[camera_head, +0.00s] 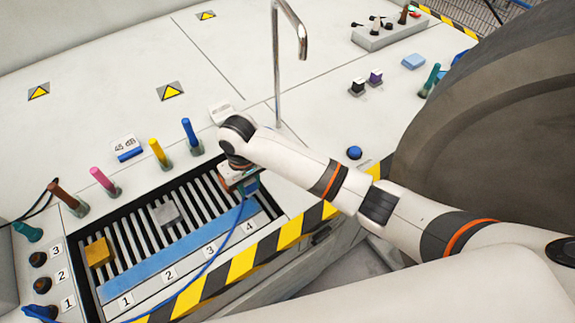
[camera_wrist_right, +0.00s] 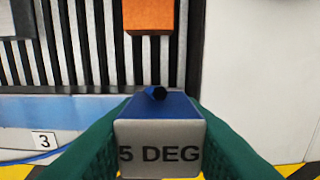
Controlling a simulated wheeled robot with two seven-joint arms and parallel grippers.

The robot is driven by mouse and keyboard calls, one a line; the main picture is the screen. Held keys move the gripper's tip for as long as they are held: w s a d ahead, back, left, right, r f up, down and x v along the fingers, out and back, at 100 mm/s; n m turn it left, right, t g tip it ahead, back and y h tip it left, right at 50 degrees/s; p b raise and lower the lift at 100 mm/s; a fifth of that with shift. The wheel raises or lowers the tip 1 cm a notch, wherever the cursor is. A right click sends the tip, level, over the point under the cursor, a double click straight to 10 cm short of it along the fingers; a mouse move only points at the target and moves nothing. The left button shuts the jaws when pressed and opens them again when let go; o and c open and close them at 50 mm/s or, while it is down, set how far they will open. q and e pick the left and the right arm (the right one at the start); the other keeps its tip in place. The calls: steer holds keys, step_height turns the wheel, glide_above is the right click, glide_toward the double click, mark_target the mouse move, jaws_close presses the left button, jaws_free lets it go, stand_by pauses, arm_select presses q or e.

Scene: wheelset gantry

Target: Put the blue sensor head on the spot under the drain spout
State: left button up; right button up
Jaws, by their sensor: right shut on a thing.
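My right gripper (camera_head: 249,184) is shut on a blue-topped block with a grey face reading "5 DEG", which I take for the blue sensor head (camera_wrist_right: 160,105). Its green fingers grip both sides in the wrist view (camera_wrist_right: 160,135). In the head view the gripper is over the right end of the slotted rack, near label 4, and mostly hides the block. A blue cable (camera_head: 216,254) runs from the lower left to the gripper. The chrome drain spout (camera_head: 289,14) curves over the white table beyond my arm. I cannot make out a marked spot under it. My left gripper is out of view.
The rack (camera_head: 180,257) holds a yellow block (camera_head: 98,252) and a grey block (camera_head: 166,214). An orange block (camera_wrist_right: 148,14) is just ahead of the held block. Coloured handles line the rack's back edge. A blue knob (camera_head: 354,153) and large dark wheel (camera_head: 490,100) are right.

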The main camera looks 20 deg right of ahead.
steer(key=w+d, duration=0.1)
steer(key=d, duration=0.2)
steer(key=w+d+p, duration=0.1)
steer(key=d, duration=0.3)
steer(key=w+d, duration=0.2)
steer(key=d, duration=0.1)
steer(key=shift+d, duration=0.15)
steer(key=shift+d+f, duration=0.15)
step_height(320, 180, down, 3)
steer(key=shift+p, duration=0.4)
steer(key=shift+f, duration=0.1)
steer(key=o, duration=1)
steer(key=shift+f, duration=0.15)
